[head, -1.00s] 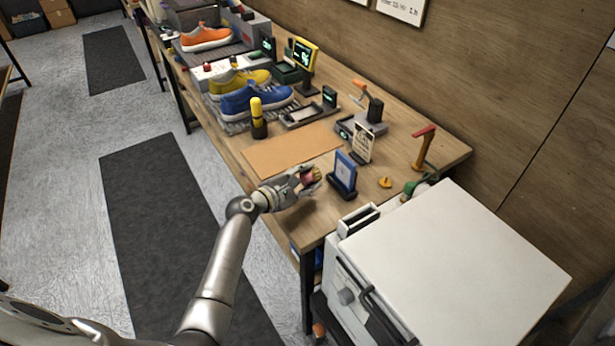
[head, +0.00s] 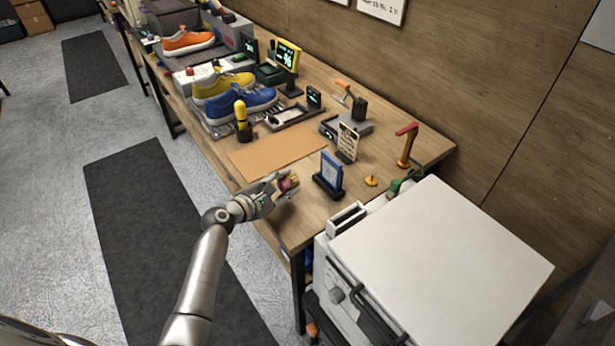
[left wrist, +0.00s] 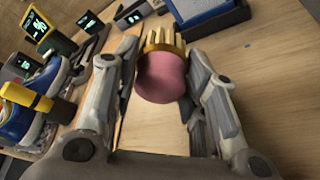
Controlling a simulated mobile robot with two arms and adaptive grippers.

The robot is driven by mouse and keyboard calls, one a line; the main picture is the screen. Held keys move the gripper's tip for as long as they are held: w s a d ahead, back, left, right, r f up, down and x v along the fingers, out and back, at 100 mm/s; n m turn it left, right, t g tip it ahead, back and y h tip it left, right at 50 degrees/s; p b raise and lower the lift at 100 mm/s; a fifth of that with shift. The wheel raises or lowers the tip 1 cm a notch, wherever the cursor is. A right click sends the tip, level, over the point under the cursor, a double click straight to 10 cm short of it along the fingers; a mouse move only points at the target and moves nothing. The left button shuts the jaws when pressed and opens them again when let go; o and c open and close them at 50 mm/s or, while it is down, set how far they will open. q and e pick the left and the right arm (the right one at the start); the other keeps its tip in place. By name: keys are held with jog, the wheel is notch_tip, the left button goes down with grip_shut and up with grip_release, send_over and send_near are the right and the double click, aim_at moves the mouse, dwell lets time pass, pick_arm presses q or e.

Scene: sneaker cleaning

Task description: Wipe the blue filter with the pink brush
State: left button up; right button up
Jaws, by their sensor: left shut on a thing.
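My left gripper (head: 284,184) is shut on the pink brush (head: 288,183), above the front edge of the wooden bench. In the left wrist view the brush (left wrist: 161,75) sits between the two fingers (left wrist: 160,90), its yellow bristles pointing away from the wrist. The blue filter (head: 331,170) stands upright in a black holder, just right of the brush and apart from it. In the left wrist view the filter's blue part (left wrist: 195,8) shows at the top, beyond the bristles. My right gripper is not in view.
A brown mat (head: 275,152) lies behind the gripper. A small sign (head: 347,142), an orange knob (head: 371,181) and a red-topped tool (head: 406,145) stand near the filter. A white machine (head: 440,265) is at the right. Sneakers (head: 240,103) stand farther along the bench.

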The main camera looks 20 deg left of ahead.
aim_at(298, 178)
pick_arm(q)
jog(key=shift+w, duration=0.1)
jog(key=shift+w+d, duration=1.1)
jog(key=shift+w, duration=0.25)
jog(key=shift+w+d, duration=1.1)
jog(key=shift+w, duration=0.2)
jog(key=shift+w+d+b, duration=0.45)
jog(key=shift+w+d, duration=0.05)
jog(key=shift+w, duration=0.25)
jog(key=shift+d+r, duration=0.1)
jog(key=shift+s+d+p, duration=1.35)
jog(key=shift+s+d, duration=0.15)
jog(key=shift+d, duration=0.3)
jog(key=shift+s+d+p, duration=0.45)
jog(key=shift+s+d, duration=0.15)
jog(key=shift+d, duration=0.3)
jog(key=shift+w+a+b, duration=0.45)
jog(key=shift+w+a, duration=0.25)
jog(key=shift+a, duration=0.25)
jog(key=shift+w+a+b, duration=0.45)
jog(key=shift+w+a, duration=0.25)
jog(key=shift+a, duration=0.2)
jog(key=shift+w+a+b, duration=0.45)
jog(key=shift+w+a, duration=0.25)
jog(key=shift+a, duration=0.25)
